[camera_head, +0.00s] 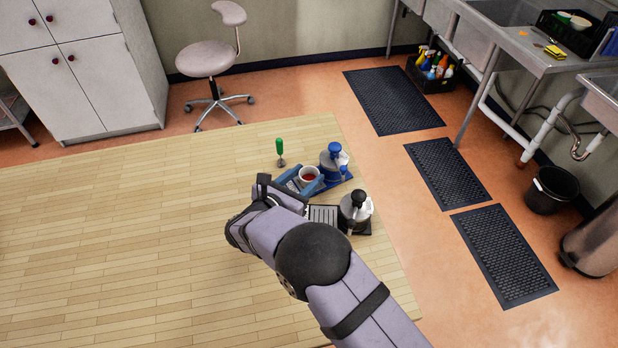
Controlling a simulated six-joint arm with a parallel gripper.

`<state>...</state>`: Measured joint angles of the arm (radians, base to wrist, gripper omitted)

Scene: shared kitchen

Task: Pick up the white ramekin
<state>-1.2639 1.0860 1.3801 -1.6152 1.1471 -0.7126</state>
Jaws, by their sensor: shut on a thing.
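The white ramekin (309,174) has something red inside. It shows at the blue tray (346,180), left of the blue-topped pump dispenser (334,162), and looks upright. My gripper (285,189) is just to the left of and nearer than the ramekin, low over the tray. It is shut on the ramekin; the fingertips' contact is small and partly hidden by my own gripper and wrist. I cannot tell whether the ramekin touches the tray or is just above it.
A dispenser with a black top (356,207) stands on a black tray close to the right of my wrist. A green-handled tool (280,151) stands behind the blue tray. The wooden table (120,235) is clear to the left; its right edge is near the dispensers.

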